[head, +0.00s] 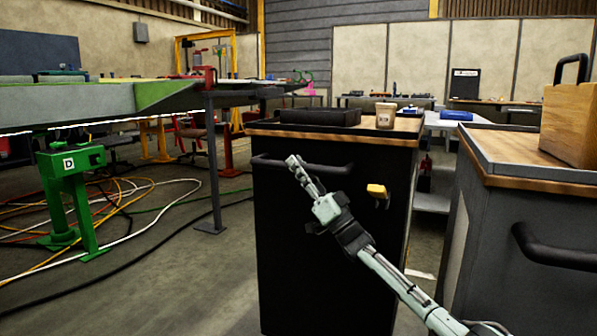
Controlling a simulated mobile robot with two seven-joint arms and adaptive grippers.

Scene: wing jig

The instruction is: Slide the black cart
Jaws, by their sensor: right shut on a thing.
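The black cart (290,245) stands upright in the middle of the head view, with a wooden top edge and a dark bar handle (268,163) across its near face. My right gripper (294,162) reaches in from the lower right and is shut on the handle, left of its middle. The fingers hide a short piece of the bar. A black tray (320,117) and a paper cup (385,116) are on the cart's top. My left gripper is not in view.
A grey cart (500,240) with a wooden box (572,125) stands close on the right, with a narrow gap between. On the left are the wing jig (90,105), a green stand (70,190) and loose cables (120,205). Floor left of the cart is partly clear.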

